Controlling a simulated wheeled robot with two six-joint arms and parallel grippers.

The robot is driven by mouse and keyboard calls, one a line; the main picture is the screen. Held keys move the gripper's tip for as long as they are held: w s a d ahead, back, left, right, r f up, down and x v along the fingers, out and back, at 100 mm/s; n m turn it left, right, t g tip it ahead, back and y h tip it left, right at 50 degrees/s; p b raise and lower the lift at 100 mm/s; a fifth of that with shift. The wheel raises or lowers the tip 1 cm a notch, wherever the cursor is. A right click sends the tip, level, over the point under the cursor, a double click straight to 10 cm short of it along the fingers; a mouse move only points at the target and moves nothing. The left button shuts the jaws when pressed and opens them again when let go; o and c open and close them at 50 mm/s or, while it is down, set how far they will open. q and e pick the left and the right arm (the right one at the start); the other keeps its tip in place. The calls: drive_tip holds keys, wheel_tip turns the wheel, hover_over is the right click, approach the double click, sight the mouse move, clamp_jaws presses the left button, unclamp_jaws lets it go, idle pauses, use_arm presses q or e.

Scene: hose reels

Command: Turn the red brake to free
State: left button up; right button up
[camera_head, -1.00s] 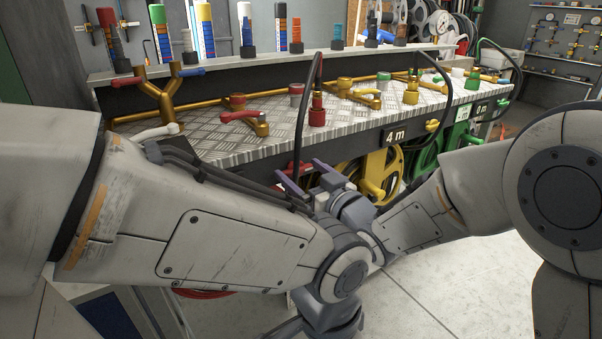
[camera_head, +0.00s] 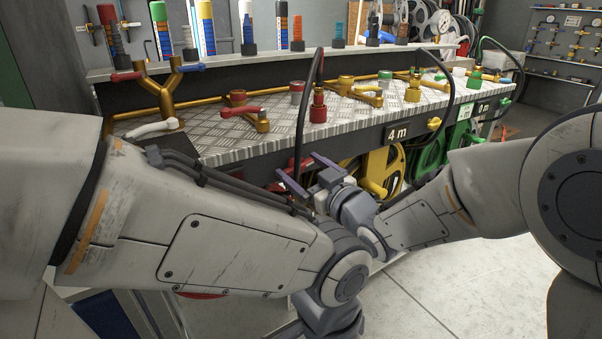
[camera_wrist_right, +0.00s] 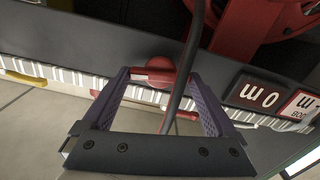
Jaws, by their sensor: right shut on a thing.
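The red brake (camera_wrist_right: 158,71) shows in the right wrist view as a red round hub with a short red lever, low on the dark front panel. My right gripper (camera_wrist_right: 160,78) has its two purple fingers on either side of this lever and is shut on it. In the head view the right gripper (camera_head: 308,175) is at the bench's front, below the edge, and my forearm hides most of what lies under it. The lever's exact angle is hard to tell. My left gripper is not visible.
A red reel (camera_wrist_right: 262,28) and a dark hose (camera_wrist_right: 193,60) are close to the gripper. A yellow reel (camera_head: 385,165) and a green reel (camera_head: 430,158) hang to the right. Brass valves and a red coupling (camera_head: 318,108) stand on the chequered bench top (camera_head: 215,142). The floor in front is clear.

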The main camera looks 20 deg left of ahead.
drive_tip(key=n+b, duration=0.2)
drive_tip(key=n, duration=0.1)
drive_tip(key=n+b, duration=0.1)
drive_tip(key=shift+d+f+n+b, duration=0.1)
drive_tip(key=shift+f+n+b, duration=0.2)
drive_tip(key=shift+b, duration=0.1)
drive_tip(key=n+b, duration=0.7)
drive_tip(key=shift+f, duration=0.1)
drive_tip(key=n+b, duration=0.2)
drive_tip(key=n, duration=0.1)
drive_tip(key=shift+b, duration=0.3)
drive_tip(key=shift+n+b, duration=0.55)
drive_tip(key=shift+n, duration=0.05)
drive_tip(key=o, duration=1)
drive_tip(key=shift+s, duration=0.1)
drive_tip(key=shift+r, duration=0.2)
